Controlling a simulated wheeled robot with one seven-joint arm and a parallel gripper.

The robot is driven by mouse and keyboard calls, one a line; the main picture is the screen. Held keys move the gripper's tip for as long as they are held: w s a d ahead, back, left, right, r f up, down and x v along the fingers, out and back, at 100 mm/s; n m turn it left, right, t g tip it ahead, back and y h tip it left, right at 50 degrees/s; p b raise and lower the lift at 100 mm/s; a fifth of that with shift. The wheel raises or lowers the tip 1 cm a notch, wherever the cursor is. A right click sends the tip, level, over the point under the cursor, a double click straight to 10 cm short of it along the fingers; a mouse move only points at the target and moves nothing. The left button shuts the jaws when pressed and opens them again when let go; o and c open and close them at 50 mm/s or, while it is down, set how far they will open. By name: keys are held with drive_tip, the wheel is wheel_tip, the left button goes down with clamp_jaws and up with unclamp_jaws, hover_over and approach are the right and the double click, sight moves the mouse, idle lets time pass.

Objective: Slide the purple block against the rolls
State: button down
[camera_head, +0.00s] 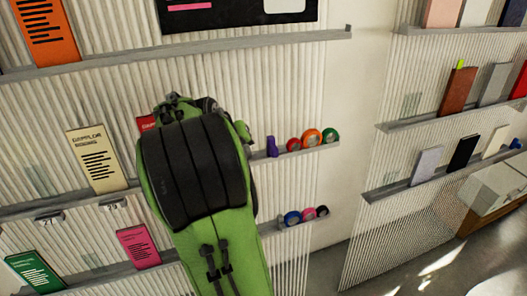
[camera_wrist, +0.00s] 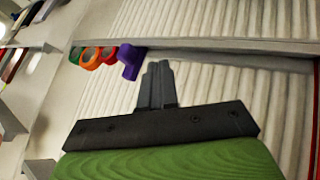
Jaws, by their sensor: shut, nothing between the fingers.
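The purple block (camera_head: 272,146) stands on a narrow grey wall ledge, left of a row of rolls. The red roll (camera_head: 293,144) is nearest to it, then an orange roll (camera_head: 311,138) and a green roll (camera_head: 330,135). A small gap seems to show between block and red roll in the head view. In the wrist view the purple block (camera_wrist: 130,61) appears close beside the red roll (camera_wrist: 109,55); contact is unclear. My gripper (camera_wrist: 158,68) is shut and empty, just right of the block there, near the ledge. My arm hides it in the head view.
The ledge (camera_wrist: 240,46) is bare to the right of the block in the wrist view. A lower ledge holds more rolls (camera_head: 292,218). A cream card (camera_head: 96,158) and a pink card (camera_head: 138,247) lean on ledges at left. Another ribbed panel with ledges stands at right.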

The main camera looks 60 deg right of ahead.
sight(276, 150)
drive_tip(key=x, duration=0.4)
drive_tip(key=shift+d+f, duration=0.1)
drive_tip(key=s+d, duration=0.2)
drive_tip(key=shift+s+d+f+p, duration=0.15)
drive_tip(key=shift+d+f+p, duration=0.05)
drive_tip(key=shift+d+p, duration=0.2)
drive_tip(key=shift+s+d, duration=0.2)
drive_tip(key=s+d, duration=0.3)
drive_tip(key=shift+b, duration=0.3)
drive_tip(key=shift+w+a, duration=0.15)
